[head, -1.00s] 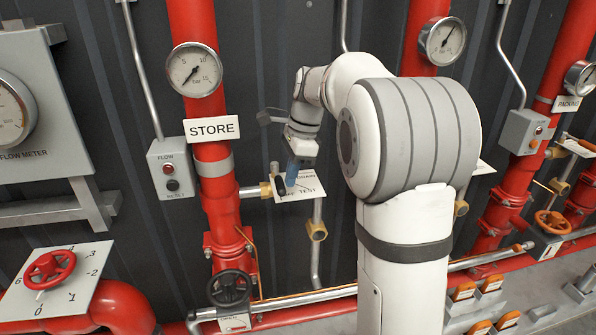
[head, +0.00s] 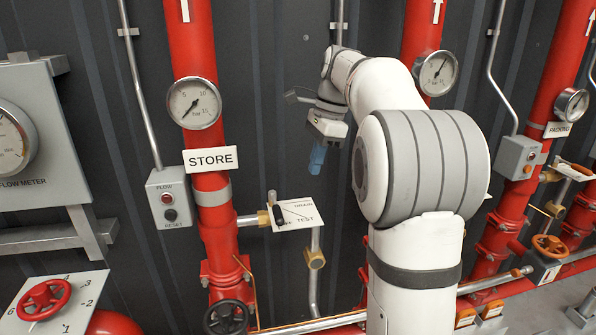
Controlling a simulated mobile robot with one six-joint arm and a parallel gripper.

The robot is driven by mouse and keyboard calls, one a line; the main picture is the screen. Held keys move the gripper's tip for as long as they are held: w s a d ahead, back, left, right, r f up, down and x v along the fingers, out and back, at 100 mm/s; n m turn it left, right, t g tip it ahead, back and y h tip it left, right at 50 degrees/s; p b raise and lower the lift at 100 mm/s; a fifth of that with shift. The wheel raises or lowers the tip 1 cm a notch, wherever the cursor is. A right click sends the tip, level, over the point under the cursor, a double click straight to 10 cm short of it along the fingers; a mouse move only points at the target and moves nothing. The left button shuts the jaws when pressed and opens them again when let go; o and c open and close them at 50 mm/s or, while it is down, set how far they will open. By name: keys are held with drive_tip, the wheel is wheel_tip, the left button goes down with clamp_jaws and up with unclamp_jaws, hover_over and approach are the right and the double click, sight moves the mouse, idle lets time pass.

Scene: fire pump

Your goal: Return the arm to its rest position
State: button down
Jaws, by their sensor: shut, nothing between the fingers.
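My gripper (head: 317,160) is at the end of my white arm, right of the STORE pipe in the head view. Its blue fingers are shut, with nothing between them. They point down in front of the dark wall, above and to the right of the DRAIN/TEST plate (head: 297,214). In the picture the fingers are apart from the plate. The plate carries a small black lever (head: 280,215) at its left side. My arm is partly folded, with its large shoulder joint hiding part of the pipework behind it.
The red STORE pipe (head: 212,190) has a gauge (head: 195,103) and a FLOW/RESET box (head: 170,198) beside it. Another red pipe with a gauge (head: 435,73) stands behind my arm. At the right are the PACKING pipe (head: 545,90) and an orange handwheel (head: 548,246). A red handwheel (head: 43,299) is at lower left.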

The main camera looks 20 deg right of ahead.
drive_tip(key=s+a+f+n+t+h, duration=0.1)
drive_tip(key=s+a+f+n, duration=0.1)
drive_tip(key=s+f+n, duration=0.2)
drive_tip(key=s+a+f+n+t, duration=0.1)
drive_tip(key=s+a+f+n, duration=0.2)
drive_tip(key=s, duration=1)
drive_tip(key=s+a+f+n+t+h, duration=0.1)
drive_tip(key=s+a+f+n, duration=0.1)
drive_tip(key=s+f+n, duration=0.5)
drive_tip(key=s+n, duration=0.2)
drive_tip(key=n, duration=0.2)
drive_tip(key=shift+a+f+h, duration=0.25)
drive_tip(key=shift+h, duration=0.05)
